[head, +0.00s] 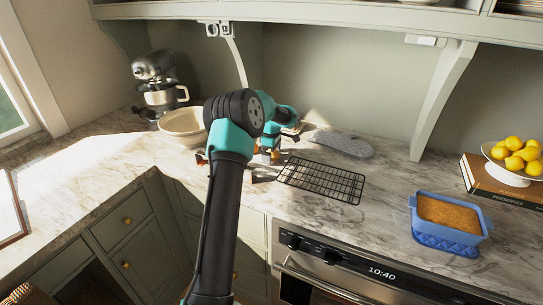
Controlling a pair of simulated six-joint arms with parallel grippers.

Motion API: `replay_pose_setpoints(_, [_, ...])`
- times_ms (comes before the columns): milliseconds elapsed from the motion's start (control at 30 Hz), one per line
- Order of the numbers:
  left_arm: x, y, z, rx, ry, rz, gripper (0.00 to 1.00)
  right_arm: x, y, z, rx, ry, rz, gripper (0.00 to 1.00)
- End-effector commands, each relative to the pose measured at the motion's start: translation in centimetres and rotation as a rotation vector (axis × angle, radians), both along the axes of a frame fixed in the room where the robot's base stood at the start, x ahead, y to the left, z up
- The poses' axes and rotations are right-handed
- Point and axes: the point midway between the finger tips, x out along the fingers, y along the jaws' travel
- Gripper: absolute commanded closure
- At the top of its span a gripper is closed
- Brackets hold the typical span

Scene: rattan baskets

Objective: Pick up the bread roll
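No bread roll can be made out clearly. Small orange-brown patches show beside my arm at the counter's back, one left of the forearm (202,158) and one to its right (275,156); I cannot tell what they are. One arm of mine, black and teal, rises from the lower edge left of centre and bends down behind its own elbow. I take it as the left. Its gripper (262,168) is low over the counter, left of the black wire rack (325,181), mostly hidden by the arm. Its opening and any contents cannot be told. My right gripper is out of view.
A cream bowl (181,126) and a stand mixer (155,80) stand back left. A grey oval mat (341,141) lies behind the rack. A blue pan (446,240) holds a brown loaf (449,214) at right. Lemons (514,151) sit beyond, above books (487,183).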

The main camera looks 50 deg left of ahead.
Motion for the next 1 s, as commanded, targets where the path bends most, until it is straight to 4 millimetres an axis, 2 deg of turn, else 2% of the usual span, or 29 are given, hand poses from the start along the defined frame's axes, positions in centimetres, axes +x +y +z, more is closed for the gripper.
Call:
replay_pose_setpoints(133, [0.01,0.0,0.03,0.0,0.0,0.0,0.01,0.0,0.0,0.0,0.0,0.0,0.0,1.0])
replay_pose_setpoints(600, [0.01,0.0,0.05,0.0,0.0,0.0,0.44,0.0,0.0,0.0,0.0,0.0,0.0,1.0])
replay_pose_setpoints(1000, [0.04,0.01,0.79,0.001,-0.002,0.0,0.44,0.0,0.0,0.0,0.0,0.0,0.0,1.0])
